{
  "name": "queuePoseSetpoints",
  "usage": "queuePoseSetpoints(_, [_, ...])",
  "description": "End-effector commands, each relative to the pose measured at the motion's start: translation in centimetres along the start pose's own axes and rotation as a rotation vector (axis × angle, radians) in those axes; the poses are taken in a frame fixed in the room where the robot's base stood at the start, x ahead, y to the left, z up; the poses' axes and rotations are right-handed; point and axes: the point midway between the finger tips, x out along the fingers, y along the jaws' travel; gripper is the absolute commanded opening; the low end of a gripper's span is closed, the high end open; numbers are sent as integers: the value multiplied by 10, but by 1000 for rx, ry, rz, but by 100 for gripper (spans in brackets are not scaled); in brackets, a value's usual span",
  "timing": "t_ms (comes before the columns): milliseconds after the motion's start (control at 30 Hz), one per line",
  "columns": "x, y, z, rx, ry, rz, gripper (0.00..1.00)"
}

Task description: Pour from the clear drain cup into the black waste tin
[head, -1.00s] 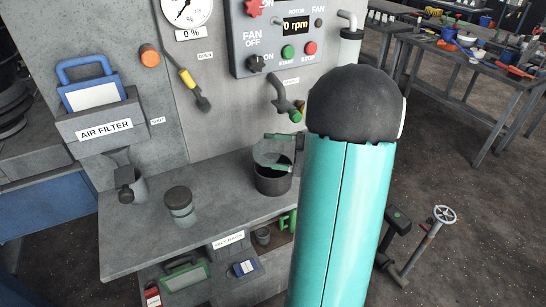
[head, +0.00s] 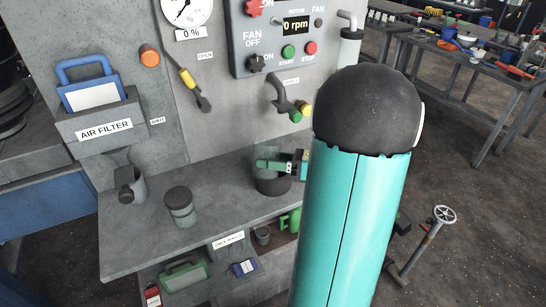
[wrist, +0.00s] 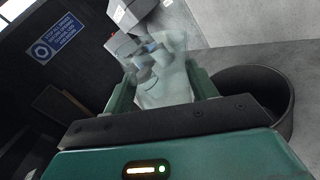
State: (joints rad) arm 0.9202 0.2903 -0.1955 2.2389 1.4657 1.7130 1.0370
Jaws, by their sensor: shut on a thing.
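My gripper (head: 272,164) is shut on the clear drain cup (wrist: 163,82). In the wrist view the see-through cup sits between the two green fingers, with grey and bluish shapes showing through it. I cannot tell whether liquid is in it. In the head view the cup (head: 262,152) is a faint pale patch behind the fingers, and its tilt is hard to judge. The black waste tin (head: 271,186) stands on the grey bench just below the gripper, partly hidden by it. In the wrist view the open tin (wrist: 283,110) is right of the cup, beside the right finger.
A lidded grey jar (head: 180,206) stands on the bench (head: 140,235) to the left. A grey lever (head: 281,95) hangs on the panel above the tin. My turquoise arm covers the bench's right side. The bench between jar and tin is clear.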

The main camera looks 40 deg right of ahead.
Motion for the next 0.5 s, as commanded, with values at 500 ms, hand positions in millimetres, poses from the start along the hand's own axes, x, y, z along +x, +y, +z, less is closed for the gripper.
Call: queuePoseSetpoints(500, [0, 13, -10, -348, 1, 0, 26])
